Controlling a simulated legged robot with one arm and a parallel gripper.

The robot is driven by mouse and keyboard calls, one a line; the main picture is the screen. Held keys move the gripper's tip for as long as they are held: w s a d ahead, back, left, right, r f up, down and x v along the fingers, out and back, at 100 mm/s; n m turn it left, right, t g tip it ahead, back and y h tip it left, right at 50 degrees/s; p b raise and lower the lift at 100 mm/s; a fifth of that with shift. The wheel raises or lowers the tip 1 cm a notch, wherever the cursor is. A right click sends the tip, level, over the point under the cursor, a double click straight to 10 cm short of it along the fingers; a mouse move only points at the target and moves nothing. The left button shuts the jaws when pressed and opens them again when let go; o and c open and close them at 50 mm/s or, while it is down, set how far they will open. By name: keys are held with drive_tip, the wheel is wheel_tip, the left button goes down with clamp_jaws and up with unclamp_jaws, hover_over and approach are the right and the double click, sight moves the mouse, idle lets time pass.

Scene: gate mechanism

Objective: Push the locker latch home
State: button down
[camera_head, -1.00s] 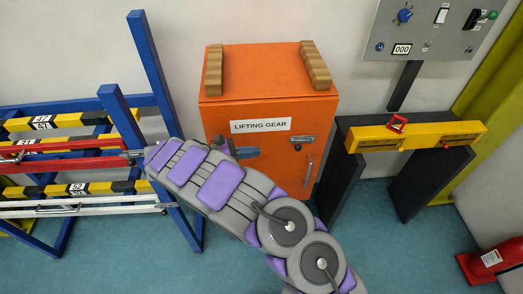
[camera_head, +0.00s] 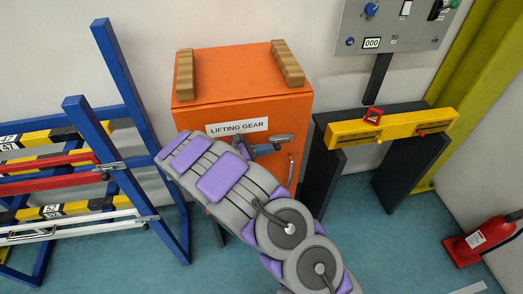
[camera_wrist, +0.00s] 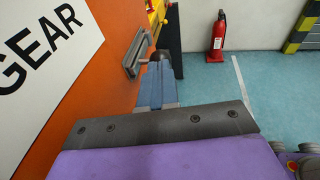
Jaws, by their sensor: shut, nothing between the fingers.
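The orange locker (camera_head: 240,108) stands against the wall with a "LIFTING GEAR" label (camera_head: 237,127) on its door. In the wrist view the blue-grey fingers (camera_wrist: 157,80) reach toward the latch's near end. I cannot tell whether they touch.
A blue rack (camera_head: 125,95) with striped bars stands left. A black stand with a yellow bar (camera_head: 390,127) is close on the right, under a control panel (camera_head: 395,25). A fire extinguisher (camera_head: 482,236) stands on the floor at right.

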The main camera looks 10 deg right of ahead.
sight(277, 148)
drive_tip(key=d, duration=0.4)
drive_tip(key=shift+p, duration=0.35)
drive_tip(key=shift+s+a+r, duration=0.1)
drive_tip(key=shift+a, duration=0.05)
